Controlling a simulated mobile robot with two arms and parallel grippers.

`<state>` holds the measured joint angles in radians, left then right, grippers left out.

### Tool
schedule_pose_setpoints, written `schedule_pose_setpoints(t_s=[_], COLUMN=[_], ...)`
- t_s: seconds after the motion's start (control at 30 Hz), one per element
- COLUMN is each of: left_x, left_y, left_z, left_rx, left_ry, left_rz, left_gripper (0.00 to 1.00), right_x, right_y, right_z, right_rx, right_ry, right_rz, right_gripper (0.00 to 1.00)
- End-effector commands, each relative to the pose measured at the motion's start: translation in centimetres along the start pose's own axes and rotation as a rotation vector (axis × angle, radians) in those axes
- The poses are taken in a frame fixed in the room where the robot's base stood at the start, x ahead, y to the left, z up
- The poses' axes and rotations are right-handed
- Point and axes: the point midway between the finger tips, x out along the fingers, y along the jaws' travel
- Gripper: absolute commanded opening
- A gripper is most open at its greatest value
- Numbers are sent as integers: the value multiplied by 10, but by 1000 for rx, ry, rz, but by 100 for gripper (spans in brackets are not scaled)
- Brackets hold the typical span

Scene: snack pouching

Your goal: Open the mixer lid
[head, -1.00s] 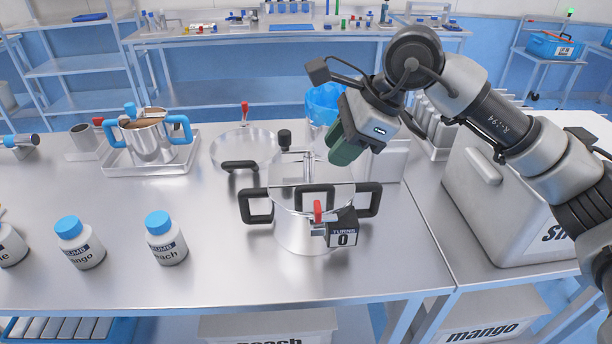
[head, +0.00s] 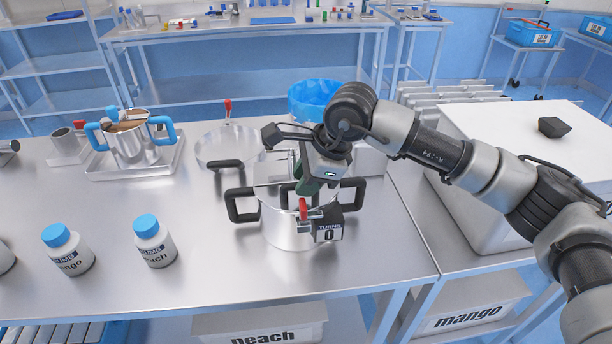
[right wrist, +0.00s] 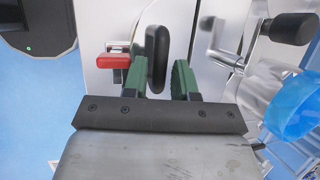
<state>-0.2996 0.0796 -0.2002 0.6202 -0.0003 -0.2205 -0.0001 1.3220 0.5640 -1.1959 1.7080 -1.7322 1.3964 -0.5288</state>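The mixer is a steel pot (head: 285,228) with black side handles, a red lever (head: 303,208) and a counter box (head: 328,226) reading TURNS 0. Its flat lid (head: 268,172) lies closed on top. A black handle stands at the front, partly hidden by my right gripper (head: 305,188) in the head view. In the right wrist view, the green fingers of the right gripper (right wrist: 160,80) are apart, one on each side of this upright black handle (right wrist: 158,55). The red lever (right wrist: 115,60) is just left of the fingers. My left gripper is not in view.
A crank with a black knob (right wrist: 292,28) rises from the lid beside the gripper. A blue-lined bin (head: 312,98) stands behind the mixer, and a round pan (head: 226,148) behind left. Blue-capped bottles (head: 154,242) stand left. A large box (head: 470,190) stands right.

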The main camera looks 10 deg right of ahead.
Motion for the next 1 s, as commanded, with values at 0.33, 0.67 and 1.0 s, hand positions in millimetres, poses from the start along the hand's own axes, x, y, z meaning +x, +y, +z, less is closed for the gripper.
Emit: schedule_pose_setpoints(t_s=[0.33,0.67,1.0], left_x=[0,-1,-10], left_y=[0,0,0], left_z=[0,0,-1], left_rx=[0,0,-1], left_ry=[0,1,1], left_rz=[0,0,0], left_gripper=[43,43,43], right_x=[0,-1,-7], right_y=[0,-1,-12], right_z=[0,0,4], right_rx=[0,3,61], right_ry=[-1,-1,-3], right_rz=[1,7,145], right_gripper=[1,0,0])
